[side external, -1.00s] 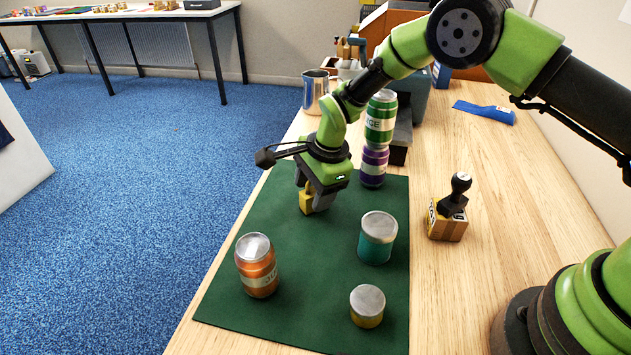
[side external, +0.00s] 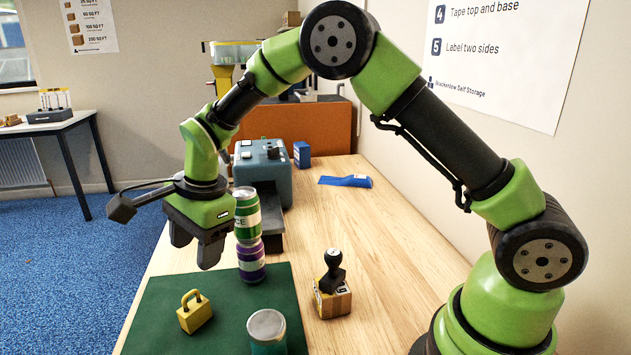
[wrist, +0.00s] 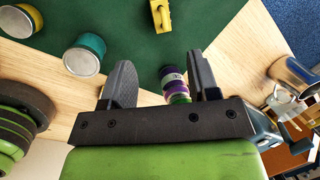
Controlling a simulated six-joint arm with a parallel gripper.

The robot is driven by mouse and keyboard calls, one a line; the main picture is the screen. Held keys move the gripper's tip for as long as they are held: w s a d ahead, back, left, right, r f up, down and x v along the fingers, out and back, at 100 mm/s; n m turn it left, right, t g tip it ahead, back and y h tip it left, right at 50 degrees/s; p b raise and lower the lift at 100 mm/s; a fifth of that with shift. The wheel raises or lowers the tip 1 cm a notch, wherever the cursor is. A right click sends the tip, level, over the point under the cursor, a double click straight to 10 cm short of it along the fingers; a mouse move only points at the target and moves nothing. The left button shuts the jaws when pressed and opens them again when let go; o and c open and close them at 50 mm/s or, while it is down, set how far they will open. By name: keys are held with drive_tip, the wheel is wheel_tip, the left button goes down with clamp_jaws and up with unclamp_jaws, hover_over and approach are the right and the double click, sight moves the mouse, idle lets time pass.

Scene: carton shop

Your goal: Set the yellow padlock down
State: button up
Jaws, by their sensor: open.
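The yellow padlock (side external: 195,314) stands on the dark green mat (side external: 160,290) in the side view, its shackle up. It also shows at the top of the wrist view (wrist: 160,14), partly cut off by the frame edge. My gripper (side external: 195,252) is raised above and apart from the padlock, with nothing between its fingers. The two fingers (wrist: 160,82) are spread wide in the wrist view.
A green can stacked on a purple can (side external: 251,263) stands close beside my gripper. A teal jar (side external: 267,338) is on the mat's front. A stamp on a small carton (side external: 332,298) stands right of the mat. The wooden table (side external: 390,250) is bare further right.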

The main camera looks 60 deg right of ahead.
drive_tip(key=s+d+r+n+t, duration=0.1)
drive_tip(key=s+d+r+n, duration=0.25)
drive_tip(key=s+r, duration=0.35)
drive_tip(key=s+d+r+n+t, duration=0.2)
drive_tip(key=s+r+n, duration=0.25)
drive_tip(key=r, duration=0.35)
drive_tip(key=s+d+r+n+t, duration=0.1)
drive_tip(key=s+n, duration=0.5)
drive_tip(key=s, duration=0.7)
drive_tip(key=shift+s+d+t, duration=0.2)
drive_tip(key=shift+d+t, duration=0.4)
drive_tip(key=shift+d, duration=0.05)
